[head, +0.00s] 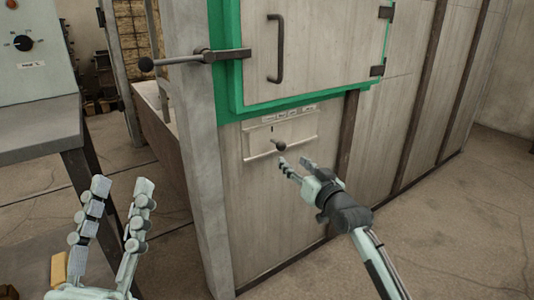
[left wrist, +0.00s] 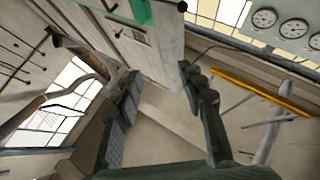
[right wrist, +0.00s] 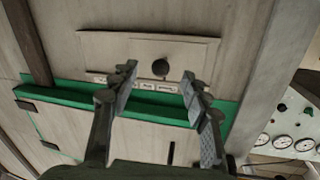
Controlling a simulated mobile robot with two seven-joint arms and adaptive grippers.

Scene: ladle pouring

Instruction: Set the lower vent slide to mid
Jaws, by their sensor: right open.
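The lower vent slide is a pale plate (head: 304,129) on the furnace wall below the green door frame, with a dark round knob (head: 281,145) near the middle of its width. A row of small labels (head: 288,115) runs along its upper edge; I cannot read them. My right gripper (head: 294,162) is open just in front of and below the knob. In the right wrist view the knob (right wrist: 160,67) shows between and beyond the fingertips (right wrist: 159,75), and no contact is clear. My left gripper (head: 122,184) is open and empty at the lower left, away from the slide.
The door's dark handle (head: 276,50) and a latch lever with a ball end (head: 195,58) are above the slide. A grey bench (head: 40,135) with a control box (head: 35,50) stands at the left. The floor to the right of the furnace is clear.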

